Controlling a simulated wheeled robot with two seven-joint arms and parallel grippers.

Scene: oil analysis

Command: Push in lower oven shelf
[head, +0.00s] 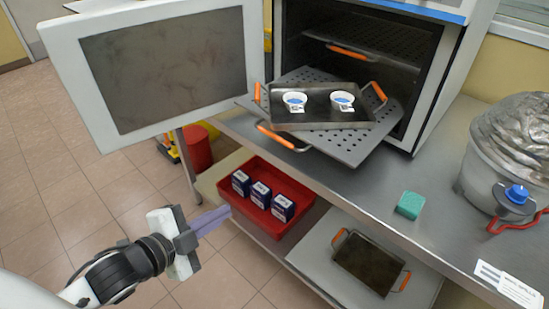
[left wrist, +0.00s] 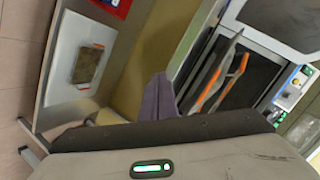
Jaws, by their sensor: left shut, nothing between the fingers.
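The oven (head: 450,60) stands on the bench with its door (head: 165,70) swung wide open to the left. The lower oven shelf (head: 352,148), a perforated metal plate with an orange front handle (head: 275,135), sticks out of the oven at an angle. A dark tray (head: 320,115) with orange handles sits on it and carries two white cups (head: 295,101) with blue marks. My left gripper (head: 225,213) is shut and empty, low in front of the bench, apart from the shelf. Its purple fingers show in the left wrist view (left wrist: 158,98). My right gripper is not in view.
An upper oven shelf (head: 375,40) is inside. A green block (head: 410,204) and a foil-covered pot (head: 500,150) stand on the bench at right. Below are a red bin (head: 240,205) with small boxes and another dark tray (head: 368,262).

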